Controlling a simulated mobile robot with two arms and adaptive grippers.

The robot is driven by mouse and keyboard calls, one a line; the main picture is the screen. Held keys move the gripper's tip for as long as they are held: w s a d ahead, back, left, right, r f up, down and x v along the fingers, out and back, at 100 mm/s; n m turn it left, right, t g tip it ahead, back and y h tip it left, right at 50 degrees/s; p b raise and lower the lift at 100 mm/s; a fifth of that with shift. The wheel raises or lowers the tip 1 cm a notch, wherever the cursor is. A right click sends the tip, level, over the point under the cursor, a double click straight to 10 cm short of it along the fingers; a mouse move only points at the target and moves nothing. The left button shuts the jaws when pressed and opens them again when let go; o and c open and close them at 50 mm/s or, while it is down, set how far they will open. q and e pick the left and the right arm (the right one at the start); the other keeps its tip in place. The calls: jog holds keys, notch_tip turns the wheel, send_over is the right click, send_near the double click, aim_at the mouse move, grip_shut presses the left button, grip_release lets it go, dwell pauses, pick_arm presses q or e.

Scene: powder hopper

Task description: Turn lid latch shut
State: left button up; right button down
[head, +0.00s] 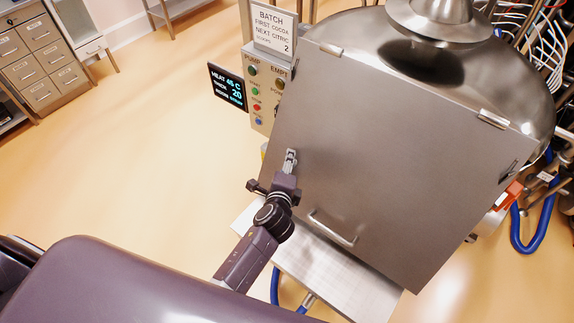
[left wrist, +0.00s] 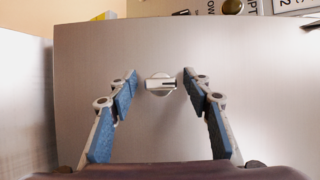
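The lid latch (left wrist: 161,84), a small pale knob with a bar on a round base, sits on the steel lid (left wrist: 105,50). Its bar lies about level in the left wrist view. My left gripper (left wrist: 160,77) is open, with blue-padded fingers to either side of the latch, and a gap shows on both sides. In the head view my left gripper (head: 289,163) is at the left part of the broad flat lid (head: 385,150) and largely covers the latch. My right gripper is not in view.
The lid has a bar handle (head: 332,229) low down and hinges along its top edge. A control panel (head: 262,92) and a dark display (head: 229,87) stand left of it. A steel shelf (head: 335,278) lies below. Open floor (head: 130,160) is at the left.

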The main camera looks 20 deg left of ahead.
pick_arm(q)
jog(key=v, duration=1.2)
dwell(0.6)
